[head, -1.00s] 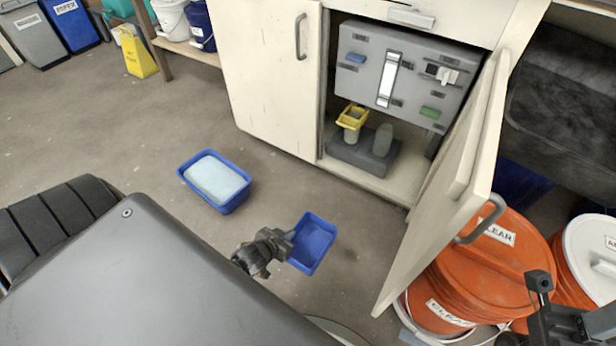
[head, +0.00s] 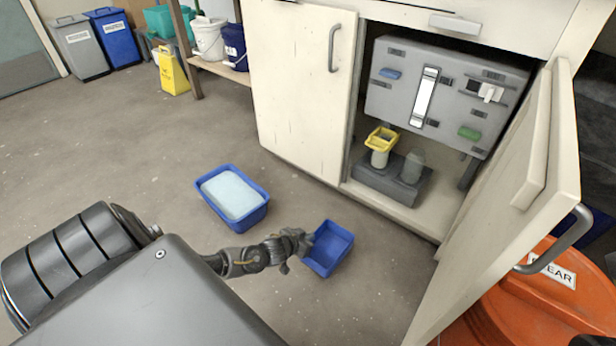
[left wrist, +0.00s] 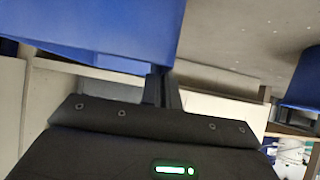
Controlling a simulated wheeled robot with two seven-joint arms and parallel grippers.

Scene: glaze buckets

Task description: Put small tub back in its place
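The small tub (head: 333,246), blue and empty, is in front of the open cabinet in the head view. My left gripper (head: 301,243) is at its left side, its fingers closed on the tub's wall. In the left wrist view the blue tub (left wrist: 120,25) fills the upper left, and the closed fingers (left wrist: 160,88) meet it. The tub hides part of the fingertips. The open cabinet (head: 400,207) shows a bare strip of floor at its front. My right gripper is not in view.
A larger blue tub (head: 254,216) with a pale block stands on the floor at left. Inside the cabinet are a grey base (head: 390,183) with a yellow-topped container (head: 381,140) and a grey panel (head: 400,88). The open door (head: 510,230) stands at right, near an orange bucket (head: 530,305).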

